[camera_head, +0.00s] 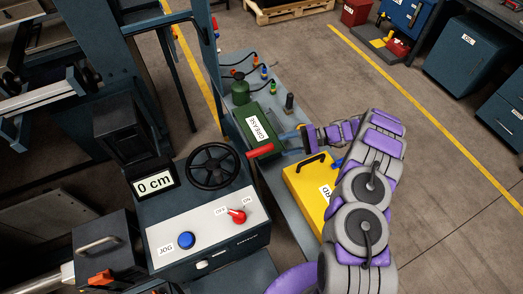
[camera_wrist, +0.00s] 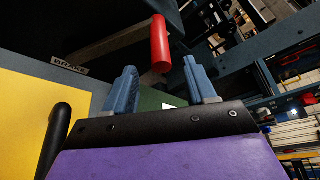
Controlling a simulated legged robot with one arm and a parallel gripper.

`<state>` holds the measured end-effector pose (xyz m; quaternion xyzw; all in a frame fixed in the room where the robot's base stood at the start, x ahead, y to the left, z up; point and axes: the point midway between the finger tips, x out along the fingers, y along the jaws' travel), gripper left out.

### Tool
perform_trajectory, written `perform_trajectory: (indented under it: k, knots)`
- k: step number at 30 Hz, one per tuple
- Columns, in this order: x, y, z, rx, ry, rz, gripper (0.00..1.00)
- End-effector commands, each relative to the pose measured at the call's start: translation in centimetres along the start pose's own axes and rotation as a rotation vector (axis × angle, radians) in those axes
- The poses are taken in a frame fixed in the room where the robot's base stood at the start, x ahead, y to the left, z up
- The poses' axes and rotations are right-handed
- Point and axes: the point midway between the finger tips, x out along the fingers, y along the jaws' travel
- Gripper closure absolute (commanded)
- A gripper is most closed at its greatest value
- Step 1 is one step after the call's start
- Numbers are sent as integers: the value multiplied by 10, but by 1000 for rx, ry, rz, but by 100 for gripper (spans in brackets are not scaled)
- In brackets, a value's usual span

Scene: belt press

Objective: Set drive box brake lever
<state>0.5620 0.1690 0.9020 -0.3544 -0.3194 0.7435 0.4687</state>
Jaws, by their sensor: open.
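The brake lever shows as a red handle (camera_head: 260,150) at the right side of the drive box (camera_head: 205,215). In the wrist view the red handle (camera_wrist: 160,42) stands upright, its lower end between the lines of my two blue fingers. A BRAKE label (camera_wrist: 69,65) is on the dark panel to the left. My gripper (camera_head: 287,142) is open, just right of the handle in the head view, with its fingers pointing toward it. I cannot tell whether the handle is within the fingertips or just beyond them. No contact is visible.
A yellow box (camera_head: 308,190) with a black handle stands close under my arm. A green GREASE box (camera_head: 258,130) is just beyond the handle. A black handwheel (camera_head: 213,166), a 0 cm display (camera_head: 154,184), a blue JOG button (camera_head: 186,240) and a red switch (camera_head: 237,216) are on the drive box.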

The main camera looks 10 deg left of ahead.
Motion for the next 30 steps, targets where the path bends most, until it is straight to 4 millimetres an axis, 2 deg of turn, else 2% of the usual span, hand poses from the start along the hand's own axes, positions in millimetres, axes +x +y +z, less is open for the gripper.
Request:
perform_trajectory:
  k: [3, 9, 15, 21, 28, 30]
  knots:
    - [26, 1, 1, 4, -6, -2, 44]
    - [64, 2, 1, 3, -5, 1, 44]
    - [89, 2, 0, 4, -3, 1, 44]
    - [98, 1, 0, 2, 1, 0, 44]
    - [98, 1, 0, 2, 0, -1, 44]
    - [98, 1, 0, 2, 0, 0, 49]
